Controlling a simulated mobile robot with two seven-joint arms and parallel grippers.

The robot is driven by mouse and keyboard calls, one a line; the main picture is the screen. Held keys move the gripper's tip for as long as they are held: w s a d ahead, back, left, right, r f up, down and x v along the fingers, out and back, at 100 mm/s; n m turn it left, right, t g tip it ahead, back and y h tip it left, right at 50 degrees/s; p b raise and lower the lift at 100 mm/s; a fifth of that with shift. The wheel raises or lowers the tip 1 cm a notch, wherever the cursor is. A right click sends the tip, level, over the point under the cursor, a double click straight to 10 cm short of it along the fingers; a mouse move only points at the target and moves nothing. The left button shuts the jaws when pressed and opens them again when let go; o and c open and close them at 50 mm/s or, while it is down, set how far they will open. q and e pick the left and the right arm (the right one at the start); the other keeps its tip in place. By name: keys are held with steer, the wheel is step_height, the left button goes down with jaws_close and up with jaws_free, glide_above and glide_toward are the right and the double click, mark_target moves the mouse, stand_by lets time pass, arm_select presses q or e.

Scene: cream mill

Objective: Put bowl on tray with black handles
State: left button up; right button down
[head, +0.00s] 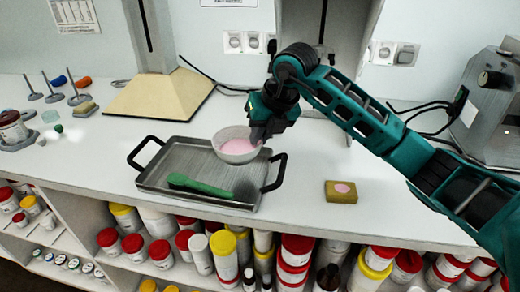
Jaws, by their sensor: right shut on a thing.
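A white bowl (233,149) with pink contents is in the head view, over the back right part of the metal tray. The grey tray with black handles (157,180) lies on the white counter. A green tool (200,185) lies in the front of the tray. My right gripper (258,134) is shut on the bowl's right rim. The bowl looks level. I cannot tell whether it touches the tray floor or is held just above it. The fingertips are partly hidden by the gripper body. My left gripper is not in view.
A yellow block with a pink spot (341,191) lies right of the tray. A beige wedge-shaped board (160,97) stands behind it. Small stands and jars (14,128) are at the left. A grey machine (490,105) is at the right. The counter's front middle is clear.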

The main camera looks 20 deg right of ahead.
steer(key=shift+f, duration=2.1)
steer(key=shift+f, duration=0.15)
steer(key=c, duration=1.5)
jaws_free()
steer(key=shift+s+r, duration=0.1)
steer(key=shift+r, duration=0.35)
steer(key=v, duration=1.1)
steer(key=shift+r, duration=0.15)
steer(key=shift+s, duration=0.15)
